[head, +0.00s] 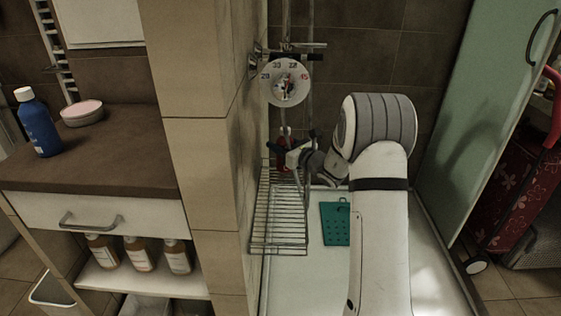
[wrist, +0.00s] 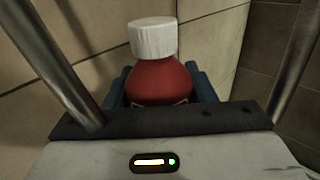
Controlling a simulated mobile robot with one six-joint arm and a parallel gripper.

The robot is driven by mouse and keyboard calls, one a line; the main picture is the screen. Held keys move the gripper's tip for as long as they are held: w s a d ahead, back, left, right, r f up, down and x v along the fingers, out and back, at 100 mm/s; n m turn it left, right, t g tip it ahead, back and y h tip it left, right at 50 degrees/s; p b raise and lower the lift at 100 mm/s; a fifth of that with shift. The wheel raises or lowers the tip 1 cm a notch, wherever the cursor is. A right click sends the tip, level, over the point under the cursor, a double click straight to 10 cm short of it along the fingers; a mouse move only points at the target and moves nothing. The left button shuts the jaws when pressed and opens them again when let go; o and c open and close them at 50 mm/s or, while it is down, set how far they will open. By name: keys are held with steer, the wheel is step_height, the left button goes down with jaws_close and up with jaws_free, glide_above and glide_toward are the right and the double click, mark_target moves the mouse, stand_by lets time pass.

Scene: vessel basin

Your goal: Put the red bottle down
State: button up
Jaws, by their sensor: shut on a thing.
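The red bottle (wrist: 158,80) with a white cap (wrist: 153,38) is upright between the blue fingers of my gripper (wrist: 162,92) in the wrist view. My gripper is shut on it. The lower part of the bottle is hidden by the gripper body. In the head view the red bottle (head: 284,153) is small and partly covered by my gripper (head: 286,156). It is at the far end of the wire rack (head: 278,243), near the tiled wall. I cannot tell whether its base touches the rack.
A round dial (head: 285,82) and pipes are above the rack. A teal mat (head: 335,224) lies in the white basin (head: 328,278). A tiled pillar (head: 203,130) stands left, a green glass panel (head: 480,100) right. A blue bottle (head: 38,125) stands on the left counter.

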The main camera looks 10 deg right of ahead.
steer(key=shift+s+a+f+b, duration=0.15)
steer(key=shift+f+b, duration=0.15)
steer(key=shift+f, duration=0.6)
steer(key=shift+w+a+f+b, duration=0.1)
steer(key=shift+f+b, duration=0.15)
steer(key=shift+f, duration=0.6)
steer(key=shift+f, duration=0.1)
steer(key=shift+f, duration=0.15)
steer(key=o, duration=1.2)
steer(key=shift+r, duration=0.3)
steer(key=p+v, duration=0.2)
steer(key=v, duration=1)
steer(key=shift+s+f, duration=0.1)
steer(key=shift+f, duration=0.05)
